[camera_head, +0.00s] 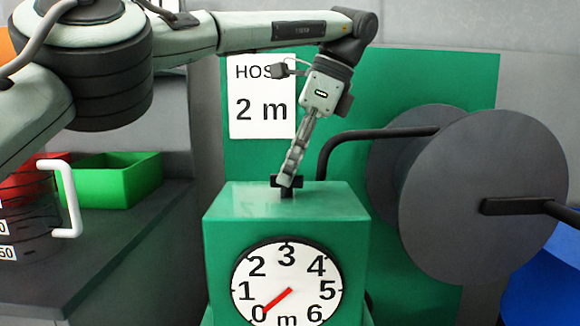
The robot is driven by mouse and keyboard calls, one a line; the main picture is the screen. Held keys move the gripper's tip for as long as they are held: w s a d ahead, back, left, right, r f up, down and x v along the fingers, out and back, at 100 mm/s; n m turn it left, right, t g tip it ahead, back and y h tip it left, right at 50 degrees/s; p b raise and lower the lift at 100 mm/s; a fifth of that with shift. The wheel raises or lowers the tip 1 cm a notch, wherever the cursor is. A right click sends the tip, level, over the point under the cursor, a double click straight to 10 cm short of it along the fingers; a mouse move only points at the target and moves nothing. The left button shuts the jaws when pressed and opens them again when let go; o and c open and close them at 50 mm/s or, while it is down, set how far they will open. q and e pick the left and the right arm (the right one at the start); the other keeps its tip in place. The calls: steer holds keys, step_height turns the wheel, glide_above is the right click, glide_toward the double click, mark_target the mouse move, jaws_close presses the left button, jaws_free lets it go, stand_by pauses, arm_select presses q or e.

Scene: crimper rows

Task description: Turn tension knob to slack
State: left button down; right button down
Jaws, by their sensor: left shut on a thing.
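The tension knob (286,194) is a small black piece on a short stem on top of the green box. Its upper part is partly hidden by my fingers. My left gripper (289,182) reaches down from above, tilted, and is shut on the knob. The green box (225,240) has a round white dial (300,272) on its front, marked 0 to 6 with an "m". The red needle points near 0. My right gripper is not in view.
A grey reel (470,200) with black crank arms stands right of the box. A sign (262,108) reading "2 m" is behind. A green bin (115,180), a red bin (50,165) and a measuring jug with a white handle (70,200) are at left. A blue container (550,270) is at right.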

arm_select(q)
steer(key=shift+n, duration=0.7)
steer(key=shift+g, duration=0.3)
steer(key=c, duration=1.6)
jaws_free()
steer(key=shift+o, duration=0.2)
